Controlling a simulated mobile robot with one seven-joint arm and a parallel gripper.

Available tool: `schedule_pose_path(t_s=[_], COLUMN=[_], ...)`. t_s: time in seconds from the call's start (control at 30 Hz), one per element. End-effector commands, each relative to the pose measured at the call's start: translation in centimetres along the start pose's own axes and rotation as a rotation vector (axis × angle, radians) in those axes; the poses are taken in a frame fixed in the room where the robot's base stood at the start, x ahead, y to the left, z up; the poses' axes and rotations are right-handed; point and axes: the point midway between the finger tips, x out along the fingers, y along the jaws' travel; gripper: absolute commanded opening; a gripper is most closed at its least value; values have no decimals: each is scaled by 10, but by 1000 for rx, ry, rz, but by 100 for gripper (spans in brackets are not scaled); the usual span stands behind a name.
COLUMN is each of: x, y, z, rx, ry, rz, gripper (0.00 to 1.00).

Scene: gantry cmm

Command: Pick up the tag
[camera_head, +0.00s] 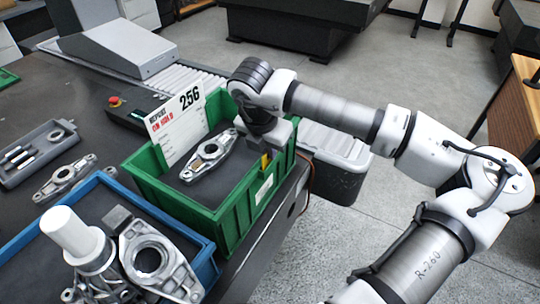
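The tag is probably the white card (176,122) with "256" and red and black lettering. It stands upright at the far left side of the green crate (158,198). A metal bracket part (208,157) lies in the crate, in front of the card. My gripper (266,157) points down at the crate's right side, apart from the card. Its fingers are small and dark, and I cannot make out whether they are open or shut. A small yellow patch (264,165) shows just below it; I cannot tell what it belongs to.
A blue crate (196,237) with metal parts stands at the front left. Left of it are a loose bracket (62,177) and a grey tray (36,158) with pins. A box with a red button (116,102) sits behind the green crate. The table edge runs along the crate's right.

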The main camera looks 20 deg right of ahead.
Motion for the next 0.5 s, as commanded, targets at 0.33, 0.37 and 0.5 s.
schedule_pose_path(t_s=[0.33,0.37,0.5], x=[-9,-12,-32], y=[0,0,0], z=[3,4,10], rx=[1,1,1], ry=[-1,-2,-4], rz=[-1,-1,0], gripper=[0,0,0])
